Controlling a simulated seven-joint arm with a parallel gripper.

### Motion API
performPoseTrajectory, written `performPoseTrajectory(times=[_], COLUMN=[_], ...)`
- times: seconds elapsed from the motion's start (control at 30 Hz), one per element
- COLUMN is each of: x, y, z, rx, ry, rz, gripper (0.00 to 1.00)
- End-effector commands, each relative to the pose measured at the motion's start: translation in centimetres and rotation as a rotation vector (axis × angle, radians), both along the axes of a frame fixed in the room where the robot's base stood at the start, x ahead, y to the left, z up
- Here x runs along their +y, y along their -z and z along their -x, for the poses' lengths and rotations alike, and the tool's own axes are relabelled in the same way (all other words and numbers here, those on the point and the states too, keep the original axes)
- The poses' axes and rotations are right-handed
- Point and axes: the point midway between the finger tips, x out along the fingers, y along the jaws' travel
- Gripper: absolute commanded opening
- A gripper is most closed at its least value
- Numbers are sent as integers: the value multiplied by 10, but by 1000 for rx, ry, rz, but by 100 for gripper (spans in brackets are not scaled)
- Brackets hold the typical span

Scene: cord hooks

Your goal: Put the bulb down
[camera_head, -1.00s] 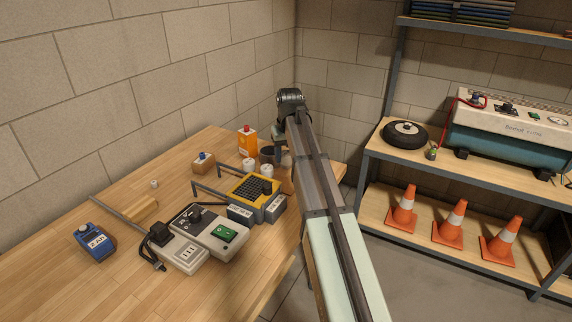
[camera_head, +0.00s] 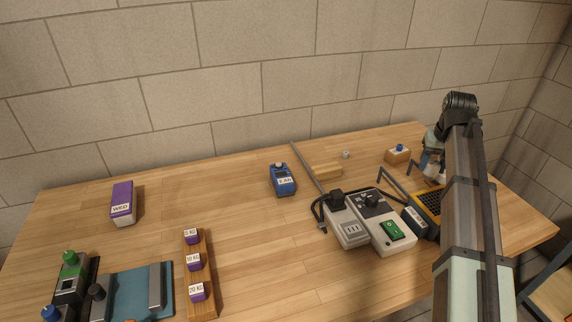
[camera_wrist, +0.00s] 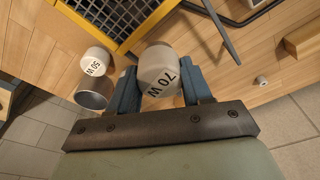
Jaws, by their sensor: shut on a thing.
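My gripper (camera_wrist: 160,85) is shut on a pale bulb (camera_wrist: 162,68) marked 70 W, with one blue finger on each side of it. A second pale bulb (camera_wrist: 95,61) marked 50 W is to the left in the wrist view, next to a round metallic cup (camera_wrist: 95,93). In the head view, my gripper (camera_head: 432,162) is at the right, partly hidden by my arm, over the far right of the wooden table (camera_head: 250,220). What lies under the held bulb is hidden.
A yellow-framed grid (camera_head: 428,203) and a grey box with a green switch (camera_head: 394,232) stand by my arm. A small wooden block with a blue knob (camera_head: 398,154) is just left of my gripper.

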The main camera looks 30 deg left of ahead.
Motion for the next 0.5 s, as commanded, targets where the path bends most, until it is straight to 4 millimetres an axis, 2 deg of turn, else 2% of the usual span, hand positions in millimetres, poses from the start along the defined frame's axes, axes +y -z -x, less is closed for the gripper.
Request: performPoseTrajectory(times=[0.03, 0.1, 0.5], x=[19, 43, 178], y=[0, 0, -2], z=[3, 7, 40], rx=[0, 0, 1], ry=[-26, -59, -243], rz=[0, 0, 0], gripper=[12, 12, 12])
